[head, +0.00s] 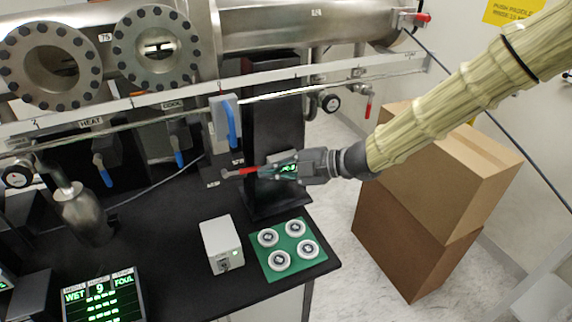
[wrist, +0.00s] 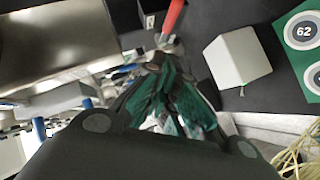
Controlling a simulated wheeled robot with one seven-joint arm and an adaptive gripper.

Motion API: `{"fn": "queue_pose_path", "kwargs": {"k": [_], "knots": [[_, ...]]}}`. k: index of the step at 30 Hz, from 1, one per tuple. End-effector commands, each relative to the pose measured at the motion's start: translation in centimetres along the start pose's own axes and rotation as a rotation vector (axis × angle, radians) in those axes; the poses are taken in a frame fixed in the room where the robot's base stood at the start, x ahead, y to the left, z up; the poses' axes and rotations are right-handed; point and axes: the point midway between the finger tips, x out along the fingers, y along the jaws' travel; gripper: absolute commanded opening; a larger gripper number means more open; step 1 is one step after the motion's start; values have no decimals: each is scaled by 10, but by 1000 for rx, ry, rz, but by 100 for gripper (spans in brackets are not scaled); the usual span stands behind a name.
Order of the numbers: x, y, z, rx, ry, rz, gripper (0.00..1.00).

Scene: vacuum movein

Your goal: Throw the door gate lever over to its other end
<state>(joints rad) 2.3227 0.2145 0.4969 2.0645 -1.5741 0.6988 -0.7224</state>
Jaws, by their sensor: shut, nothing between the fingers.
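My gripper (head: 268,171) is shut and empty, reaching in from the right over the dark bench. A short red lever (head: 247,171) with a grey end lies just left of my fingertips. In the wrist view the red lever (wrist: 173,14) shows at the top, just beyond my fingertips (wrist: 165,62). I cannot tell whether they touch it. A grey block with an upright blue lever (head: 231,122) stands above and left of my gripper. No readable label marks either as the door gate lever. The lever's pivot is partly hidden.
Blue levers marked HEAT (head: 104,170) and COOL (head: 178,156) hang at the left. A white box (head: 221,244) and a green board (head: 272,272) with several round discs sit below my gripper. Steel pipework (head: 285,28) spans the back. Cardboard boxes (head: 420,230) stand at right.

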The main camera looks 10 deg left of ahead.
Motion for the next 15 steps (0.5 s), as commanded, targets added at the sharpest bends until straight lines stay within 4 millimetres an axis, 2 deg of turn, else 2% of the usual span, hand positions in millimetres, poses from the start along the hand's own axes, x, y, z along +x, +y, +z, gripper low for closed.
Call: {"fn": "queue_pose_path", "kwargs": {"k": [6,15], "knots": [[29,1,0,2,1,-1,0],[46,1,20,0,0,-1,0]]}}
